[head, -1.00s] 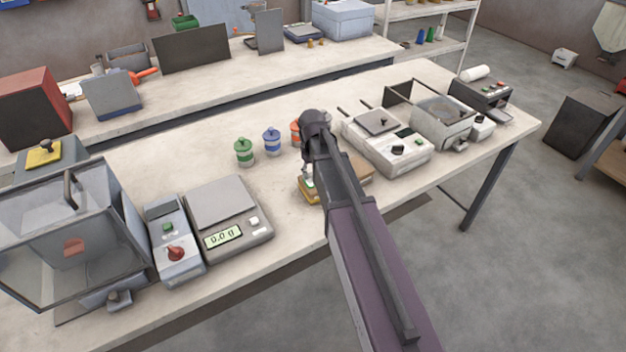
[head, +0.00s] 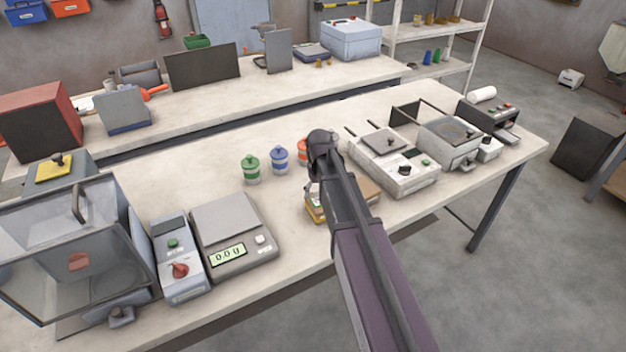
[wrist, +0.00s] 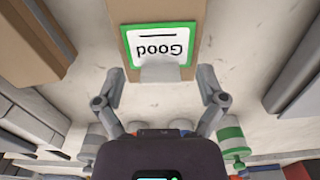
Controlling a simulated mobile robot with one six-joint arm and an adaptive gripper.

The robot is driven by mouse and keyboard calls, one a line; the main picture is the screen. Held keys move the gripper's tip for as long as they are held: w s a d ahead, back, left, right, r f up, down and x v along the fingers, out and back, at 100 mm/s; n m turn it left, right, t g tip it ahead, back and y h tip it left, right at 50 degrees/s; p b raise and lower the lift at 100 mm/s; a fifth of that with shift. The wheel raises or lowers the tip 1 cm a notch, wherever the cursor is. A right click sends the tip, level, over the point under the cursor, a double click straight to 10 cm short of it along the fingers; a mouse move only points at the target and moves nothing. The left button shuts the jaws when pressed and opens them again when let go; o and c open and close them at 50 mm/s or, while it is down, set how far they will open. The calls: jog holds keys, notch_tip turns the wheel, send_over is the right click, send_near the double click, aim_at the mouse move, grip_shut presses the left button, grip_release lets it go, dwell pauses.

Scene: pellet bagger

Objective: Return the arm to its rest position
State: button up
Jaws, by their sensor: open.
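My arm reaches across the front bench (head: 180,160) in the head view, bent at a dark joint. My gripper (wrist: 161,74) is open and empty, its two fingers spread apart in the wrist view. A green-edged card marked "Good" (wrist: 160,45) lies beyond the fingers, upside down in that view, on a brown surface. The fingers stand to either side of its near end, with no contact visible. In the head view my gripper (head: 311,188) is small and partly hidden by my arm, above a yellow-edged thing (head: 315,212).
Lidded jars, green (head: 251,170), blue (head: 279,160) and orange (head: 302,151), stand behind my gripper. A white machine (head: 395,165) is close right of my arm. Bare bench lies behind the scale.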

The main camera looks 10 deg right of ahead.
jog(key=s+m, duration=0.1)
jog(key=s, duration=0.5)
jog(key=s+m, duration=0.1)
jog(key=s, duration=1)
jog(key=shift+s+m, duration=0.3)
jog(key=shift+m, duration=0.1)
jog(key=shift+d, duration=0.1)
